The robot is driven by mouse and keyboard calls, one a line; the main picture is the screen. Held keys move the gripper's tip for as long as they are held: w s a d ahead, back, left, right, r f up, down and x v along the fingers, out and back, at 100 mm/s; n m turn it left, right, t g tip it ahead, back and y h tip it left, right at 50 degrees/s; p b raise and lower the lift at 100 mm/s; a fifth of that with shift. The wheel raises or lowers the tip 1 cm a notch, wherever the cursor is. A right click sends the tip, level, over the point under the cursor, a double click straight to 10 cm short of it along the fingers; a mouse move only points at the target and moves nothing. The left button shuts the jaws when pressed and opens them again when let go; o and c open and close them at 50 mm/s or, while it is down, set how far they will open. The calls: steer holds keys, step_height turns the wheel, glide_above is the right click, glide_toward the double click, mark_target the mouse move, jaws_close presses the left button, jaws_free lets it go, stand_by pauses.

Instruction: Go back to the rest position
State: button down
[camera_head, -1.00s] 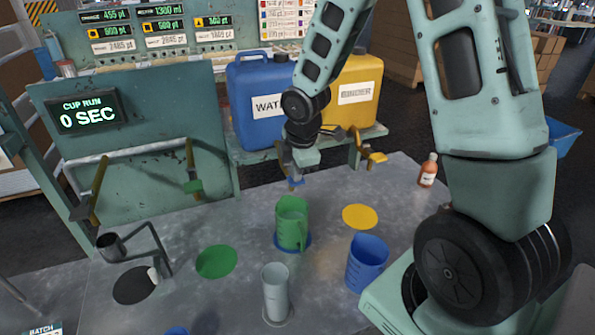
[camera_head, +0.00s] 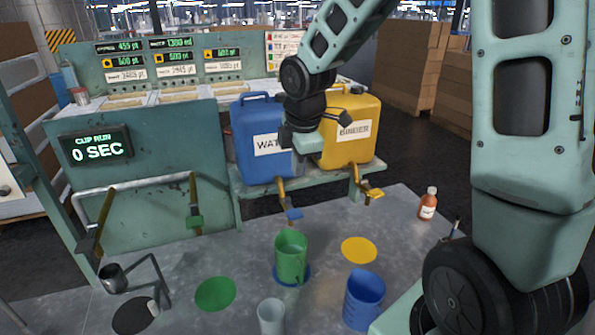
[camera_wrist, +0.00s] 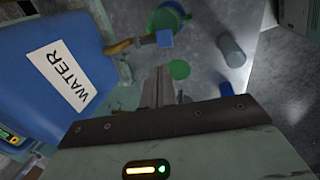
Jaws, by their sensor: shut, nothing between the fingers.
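My gripper (camera_wrist: 168,88) is shut and empty. In the head view my gripper (camera_head: 301,158) hangs in front of the blue WATER can (camera_head: 255,148) and the yellow BINDER can (camera_head: 352,115), above the table. A green jug (camera_head: 291,256) stands on the blue disc (camera_head: 276,276) below the water tap, clear of my gripper. In the wrist view the WATER can (camera_wrist: 60,75) fills the left side. The green jug (camera_wrist: 168,18) shows at the top there.
A blue jug (camera_head: 364,300) and a grey cylinder (camera_head: 271,316) stand at the front. Green (camera_head: 215,294) and yellow (camera_head: 359,250) discs lie bare. An orange bottle (camera_head: 428,204) stands at the right. Taps (camera_head: 291,213) jut over the table. A metal stand (camera_head: 150,275) is at the left.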

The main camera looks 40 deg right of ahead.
stand_by(0.5)
steer(key=s+a+f+m+y+b, duration=0.1)
steer(key=s+a+f+b, duration=0.1)
steer(key=s+a, duration=0.35)
steer(key=s+a+f+m+b, duration=0.2)
steer(key=s+a, duration=0.1)
steer(key=a, duration=0.5)
steer(key=s+a+f+m+g+b, duration=0.1)
steer(key=s+a+f+m+b, duration=0.1)
steer(key=s+a, duration=0.2)
steer(key=s+a+f+m+g+b, duration=0.1)
steer(key=s+a, duration=0.3)
steer(key=s, duration=0.7)
steer(key=shift+s+a+f+m+b, duration=0.2)
steer(key=shift+a+f+m+b, duration=0.25)
steer(key=shift+f, duration=0.4)
steer(key=shift+d, duration=0.1)
